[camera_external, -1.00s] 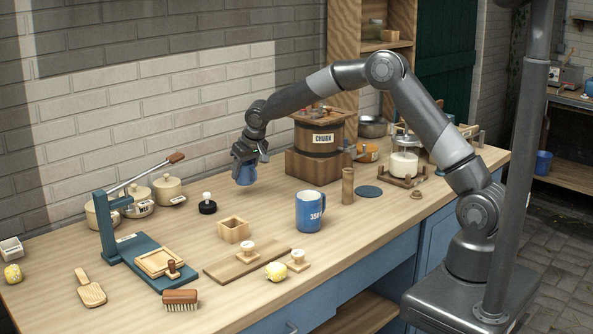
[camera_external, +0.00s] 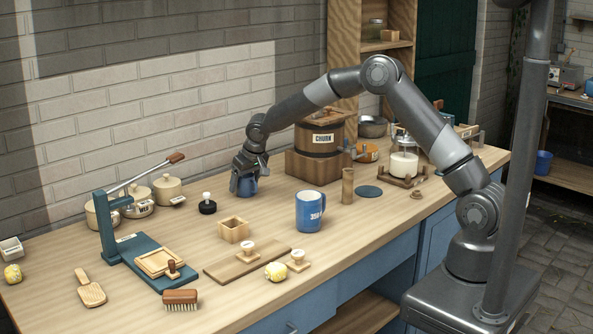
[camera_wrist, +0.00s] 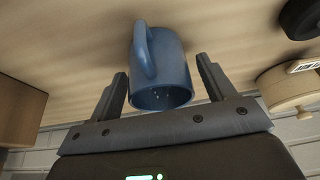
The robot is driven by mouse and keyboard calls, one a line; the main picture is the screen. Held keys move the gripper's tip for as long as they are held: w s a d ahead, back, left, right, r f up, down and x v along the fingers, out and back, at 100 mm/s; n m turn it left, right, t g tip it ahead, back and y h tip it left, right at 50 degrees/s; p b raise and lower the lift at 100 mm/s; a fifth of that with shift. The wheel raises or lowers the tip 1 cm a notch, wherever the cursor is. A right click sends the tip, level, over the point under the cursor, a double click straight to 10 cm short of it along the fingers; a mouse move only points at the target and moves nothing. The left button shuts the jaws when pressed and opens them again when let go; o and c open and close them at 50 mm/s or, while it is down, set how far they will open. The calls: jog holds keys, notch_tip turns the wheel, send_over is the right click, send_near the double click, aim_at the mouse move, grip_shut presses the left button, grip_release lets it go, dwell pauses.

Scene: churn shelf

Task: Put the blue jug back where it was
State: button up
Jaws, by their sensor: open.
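A plain blue jug (camera_external: 247,187) stands on the wooden worktop, left of the churn and near the wall. In the wrist view the blue jug (camera_wrist: 165,75) shows its open mouth and its handle, between my two fingers. My gripper (camera_external: 246,180) points down over it, fingers spread; in the wrist view my gripper (camera_wrist: 163,82) shows a gap on each side of the jug. A second blue mug, marked 350 (camera_external: 310,212), stands apart near the front of the worktop.
The wooden churn (camera_external: 319,140) stands on a block to the right. A small wooden box (camera_external: 233,230) is in front. Worktop close around the jug is clear.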

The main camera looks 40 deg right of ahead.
jog(key=v, duration=1.2)
jog(key=shift+r, duration=0.2)
jog(key=s+d+r+h, duration=0.1)
jog(key=s+d+r, duration=0.45)
jog(key=s, duration=0.45)
jog(key=s+d+r, duration=0.5)
jog(key=s+r, duration=0.2)
jog(key=s, duration=0.4)
jog(key=s+d+f, duration=0.1)
jog(key=s+d, duration=0.2)
jog(key=s, duration=0.8)
jog(key=s+d+f+t+y, duration=0.1)
jog(key=s+d, duration=0.2)
jog(key=s, duration=0.8)
jog(key=shift+s+d+f, duration=0.25)
jog(key=shift+f, duration=0.1)
